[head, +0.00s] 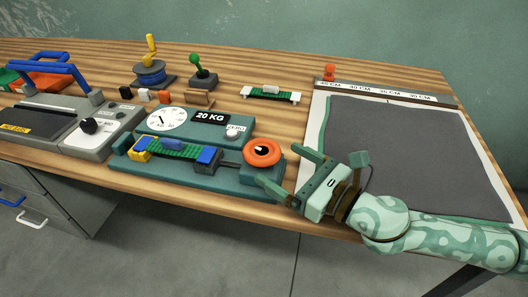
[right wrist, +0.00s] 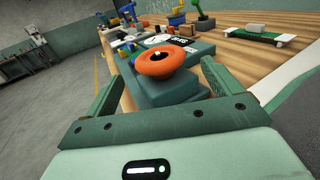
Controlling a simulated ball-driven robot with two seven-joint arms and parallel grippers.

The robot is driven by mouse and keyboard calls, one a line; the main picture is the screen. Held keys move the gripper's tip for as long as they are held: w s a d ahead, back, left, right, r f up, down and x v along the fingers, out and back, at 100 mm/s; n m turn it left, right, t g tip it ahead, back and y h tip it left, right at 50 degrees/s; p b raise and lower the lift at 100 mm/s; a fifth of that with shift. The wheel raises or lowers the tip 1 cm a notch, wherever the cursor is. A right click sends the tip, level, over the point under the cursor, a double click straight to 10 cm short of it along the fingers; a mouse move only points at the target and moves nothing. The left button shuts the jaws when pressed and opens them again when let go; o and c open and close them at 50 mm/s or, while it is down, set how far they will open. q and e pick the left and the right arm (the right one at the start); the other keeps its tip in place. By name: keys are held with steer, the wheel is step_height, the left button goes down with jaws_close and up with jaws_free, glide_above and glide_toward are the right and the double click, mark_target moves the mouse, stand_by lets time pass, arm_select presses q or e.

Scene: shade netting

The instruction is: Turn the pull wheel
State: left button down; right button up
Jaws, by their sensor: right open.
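The orange pull wheel (head: 262,153) sits at the right end of a teal tester (head: 220,180) with a round dial and a "20 KG" display. A green strip (head: 180,148) lies on the tester between a yellow clamp and a blue clamp. In the right wrist view the wheel (right wrist: 160,60) shows ahead, between and beyond my fingers. My right gripper (head: 288,172) is open and empty, just right of the wheel, with its fingers pointing toward it. It also shows in the right wrist view (right wrist: 158,85). My left gripper is not in view.
A dark sheet (head: 400,150) under a ruler bar (head: 385,93) covers the bench's right side. A green-handled lever (head: 203,78), a blue spool (head: 149,74) and a small green sample holder (head: 270,94) stand behind the tester. A grey machine (head: 85,125) stands at left.

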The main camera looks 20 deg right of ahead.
mark_target(268, 156)
steer(key=x, duration=0.5)
steer(key=shift+w+a, duration=0.2)
steer(key=shift+w, duration=0.15)
steer(key=c, duration=1)
